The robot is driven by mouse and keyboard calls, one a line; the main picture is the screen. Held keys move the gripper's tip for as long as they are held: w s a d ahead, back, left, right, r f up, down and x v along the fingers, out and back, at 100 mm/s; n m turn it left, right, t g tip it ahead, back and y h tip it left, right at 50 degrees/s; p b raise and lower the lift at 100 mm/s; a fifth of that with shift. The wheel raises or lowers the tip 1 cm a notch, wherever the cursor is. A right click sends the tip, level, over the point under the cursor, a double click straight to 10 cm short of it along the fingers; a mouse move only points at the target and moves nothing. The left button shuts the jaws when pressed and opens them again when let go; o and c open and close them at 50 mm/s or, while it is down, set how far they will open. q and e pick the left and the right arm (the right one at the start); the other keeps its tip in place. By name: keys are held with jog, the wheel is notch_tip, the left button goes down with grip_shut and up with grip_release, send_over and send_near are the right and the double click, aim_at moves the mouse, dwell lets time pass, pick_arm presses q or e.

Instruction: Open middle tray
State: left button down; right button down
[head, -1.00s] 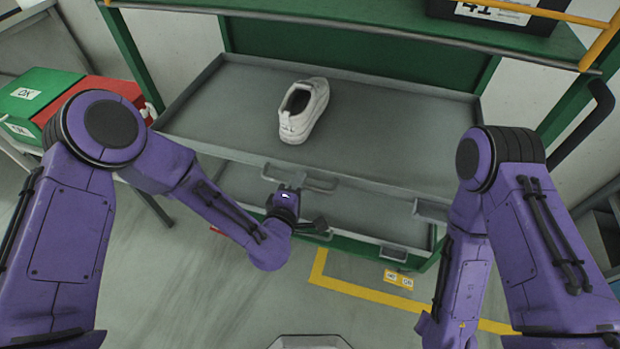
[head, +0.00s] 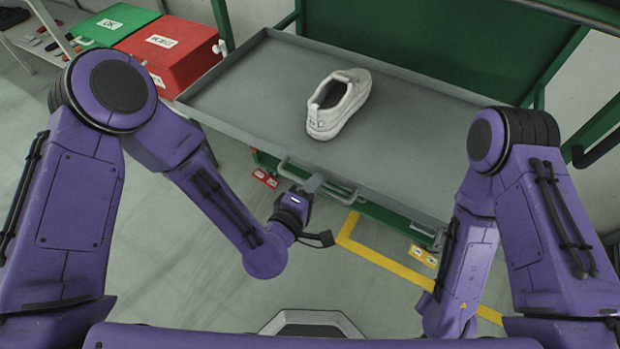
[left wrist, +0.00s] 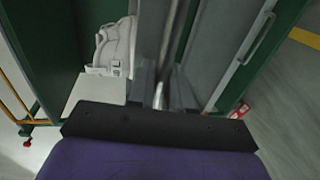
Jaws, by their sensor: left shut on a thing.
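The grey tray (head: 250,85) extends out in front of the green rack and carries a white shoe (head: 338,102). Its front handle (head: 342,194) is a grey bar on the near edge. My left gripper (head: 313,184) is at this handle, shut on it; the fingertips are small and partly hidden in the head view. The left wrist view shows the gripper (left wrist: 160,88) close against the tray front, with the shoe (left wrist: 115,48) beyond. My right arm is at the right; its gripper does not show.
A red box (head: 170,55) and a green box (head: 115,25) stand left of the tray. The green rack (head: 560,60) frames the back and right. Yellow floor tape (head: 385,262) runs below the tray. The floor at the front left is clear.

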dwell(0.3)
pick_arm(q)
jog(key=c, duration=1.2)
grip_release()
jog(key=shift+s, duration=0.1)
jog(key=shift+c, duration=0.2)
jog(key=shift+a, duration=0.1)
jog(key=shift+s, duration=0.1)
jog(key=p+v, duration=0.3)
jog(key=v, duration=0.7)
jog(key=shift+s+a, duration=0.15)
